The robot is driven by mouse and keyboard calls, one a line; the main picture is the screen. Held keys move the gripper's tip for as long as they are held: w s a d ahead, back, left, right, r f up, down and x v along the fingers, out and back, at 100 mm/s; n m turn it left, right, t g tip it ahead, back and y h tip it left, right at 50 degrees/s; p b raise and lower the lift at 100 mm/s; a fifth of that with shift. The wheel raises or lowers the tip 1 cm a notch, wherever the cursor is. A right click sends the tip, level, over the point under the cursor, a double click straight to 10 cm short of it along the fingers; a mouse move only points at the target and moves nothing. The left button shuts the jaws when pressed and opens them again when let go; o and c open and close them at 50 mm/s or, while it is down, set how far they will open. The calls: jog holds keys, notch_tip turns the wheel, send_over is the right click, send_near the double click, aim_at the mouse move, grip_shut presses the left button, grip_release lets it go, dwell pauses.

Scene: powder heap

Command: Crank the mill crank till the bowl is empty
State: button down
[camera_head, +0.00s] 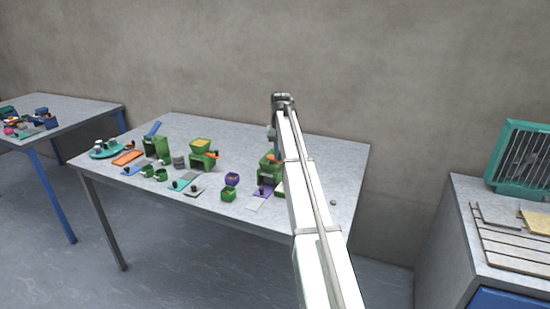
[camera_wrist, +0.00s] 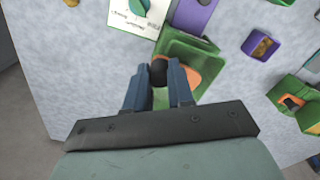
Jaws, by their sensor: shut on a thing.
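A green mill (camera_head: 268,171) stands on the table beside my arm, partly hidden by it. In the wrist view, the green mill (camera_wrist: 205,52) lies just beyond my gripper (camera_wrist: 159,80). The gripper's two blue fingers are shut on the black knob (camera_wrist: 158,71) of the mill's crank. The orange crank (camera_wrist: 192,76) shows beside the right finger.
A second green mill (camera_head: 203,161) with yellow contents on top stands farther left. A small purple-topped box (camera_head: 231,180) is in front. Cards, cups and a teal tray (camera_head: 106,151) fill the table's left side. The table's right part (camera_head: 335,170) is mostly clear.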

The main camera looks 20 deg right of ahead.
jog(key=shift+s+a, duration=0.15)
jog(key=shift+a, duration=0.3)
jog(key=shift+s+a, duration=0.1)
jog(key=shift+a, duration=0.8)
jog(key=shift+w+a, duration=1.65)
jog(key=shift+a, duration=0.3)
